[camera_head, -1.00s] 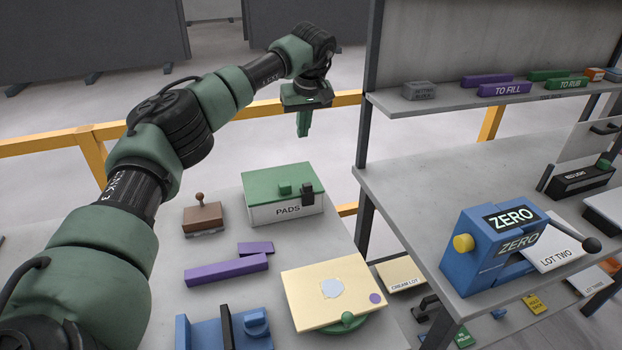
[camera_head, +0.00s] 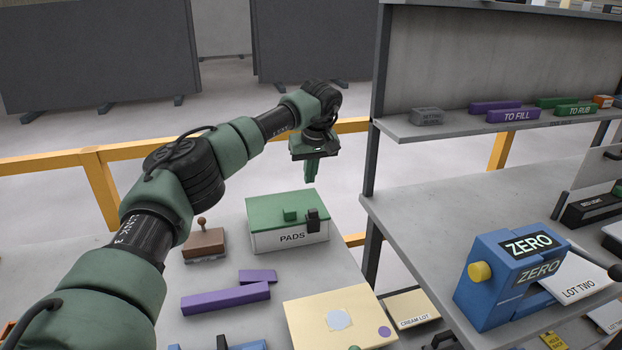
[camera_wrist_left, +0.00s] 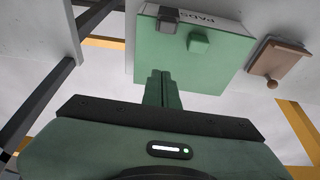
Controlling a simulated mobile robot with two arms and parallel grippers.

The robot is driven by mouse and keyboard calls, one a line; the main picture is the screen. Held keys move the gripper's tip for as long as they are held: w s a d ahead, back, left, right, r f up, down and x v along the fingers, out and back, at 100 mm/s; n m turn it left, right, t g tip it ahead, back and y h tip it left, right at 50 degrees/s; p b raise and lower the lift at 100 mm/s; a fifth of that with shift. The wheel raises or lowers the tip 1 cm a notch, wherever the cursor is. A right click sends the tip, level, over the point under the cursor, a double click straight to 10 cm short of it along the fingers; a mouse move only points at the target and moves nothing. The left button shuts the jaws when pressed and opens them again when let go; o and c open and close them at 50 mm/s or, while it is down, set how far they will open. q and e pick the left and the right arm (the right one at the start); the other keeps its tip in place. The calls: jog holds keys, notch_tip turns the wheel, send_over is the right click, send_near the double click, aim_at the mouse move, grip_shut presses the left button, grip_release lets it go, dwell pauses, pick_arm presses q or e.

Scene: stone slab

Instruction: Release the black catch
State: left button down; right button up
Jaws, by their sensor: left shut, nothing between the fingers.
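A white box marked PADS (camera_head: 291,238) with a green lid (camera_head: 270,210) stands on the grey bench. The black catch (camera_head: 313,217) sits at the lid's front right edge, beside a small green knob (camera_head: 290,215). In the left wrist view the catch (camera_wrist_left: 169,20) and knob (camera_wrist_left: 199,43) show at the top. My left gripper (camera_head: 310,181) points down with its fingers shut and empty, above and behind the box, apart from it. Its fingers show in the left wrist view (camera_wrist_left: 161,76) in front of the lid. My right gripper is out of view.
A brown stamp (camera_head: 205,242) stands left of the box. Purple blocks (camera_head: 225,299) and a cream board (camera_head: 340,312) lie in front. A shelf unit with an upright post (camera_head: 374,130) rises to the right, with a blue ZERO device (camera_head: 510,285) on it.

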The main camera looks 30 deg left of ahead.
aim_at(313, 220)
pick_arm(q)
jog(key=p+x, duration=0.1)
jog(key=x, duration=0.6)
jog(key=shift+w+a+f, duration=0.1)
jog(key=shift+f, duration=0.2)
jog(key=shift+s+d+p, duration=0.75)
jog(key=shift+s+d, duration=0.15)
jog(key=shift+d, duration=0.05)
jog(key=shift+s+d, duration=0.4)
jog(key=shift+d, duration=0.1)
jog(key=shift+f, duration=0.1)
